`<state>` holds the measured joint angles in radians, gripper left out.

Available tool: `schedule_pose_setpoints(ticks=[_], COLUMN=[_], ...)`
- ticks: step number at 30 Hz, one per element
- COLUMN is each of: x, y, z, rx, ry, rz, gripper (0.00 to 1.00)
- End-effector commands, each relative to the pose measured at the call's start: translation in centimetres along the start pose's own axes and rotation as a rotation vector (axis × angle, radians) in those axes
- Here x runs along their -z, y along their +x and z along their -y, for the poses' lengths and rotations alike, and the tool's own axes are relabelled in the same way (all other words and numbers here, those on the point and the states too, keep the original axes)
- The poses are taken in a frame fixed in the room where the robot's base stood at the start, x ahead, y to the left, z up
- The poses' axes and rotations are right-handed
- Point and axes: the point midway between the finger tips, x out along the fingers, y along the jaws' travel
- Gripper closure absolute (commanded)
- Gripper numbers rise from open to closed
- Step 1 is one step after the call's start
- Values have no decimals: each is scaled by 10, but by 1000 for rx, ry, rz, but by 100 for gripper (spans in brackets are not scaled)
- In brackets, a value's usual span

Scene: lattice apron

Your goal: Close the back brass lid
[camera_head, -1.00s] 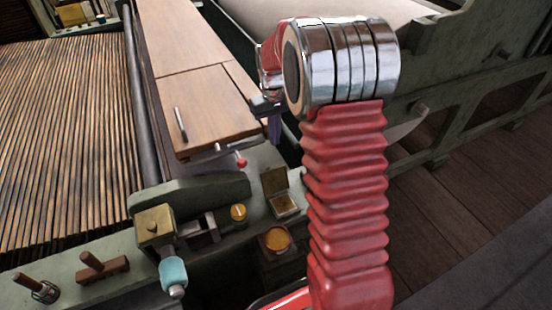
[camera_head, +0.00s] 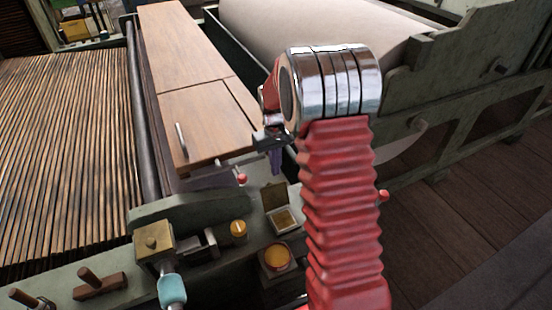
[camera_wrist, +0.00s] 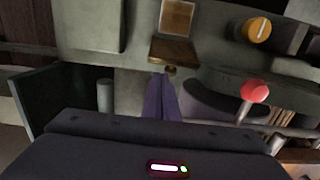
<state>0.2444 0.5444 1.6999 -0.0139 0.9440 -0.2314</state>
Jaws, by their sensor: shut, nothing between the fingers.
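The back brass lid (camera_head: 274,193) stands open, tilted up at the far edge of a small square box (camera_head: 284,219) on the green-grey frame. In the wrist view the lid (camera_wrist: 172,52) is seen nearly edge-on, with the box (camera_wrist: 178,16) beyond it. My gripper (camera_head: 277,170) is just behind and above the lid. In the wrist view its purple fingers (camera_wrist: 163,78) are pressed together and empty, their tips close to a small knob on the lid's edge. I cannot tell whether they touch it.
A round brass-coloured lid (camera_head: 277,257) sits on a box nearer the front. A yellow knob (camera_head: 238,228) is left of the open box. A red-balled lever (camera_head: 241,179) is left of my gripper. A wooden board (camera_head: 205,115) and a big pale roller (camera_head: 320,30) lie behind.

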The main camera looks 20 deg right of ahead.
Motion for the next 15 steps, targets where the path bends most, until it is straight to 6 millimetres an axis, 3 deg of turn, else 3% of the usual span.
schedule_pose_setpoints(ticks=[6, 15], x=[0, 0], y=[28, 36], z=[0, 0], rx=[0, 0], ry=[0, 0], rz=[2, -1], gripper=[100, 100])
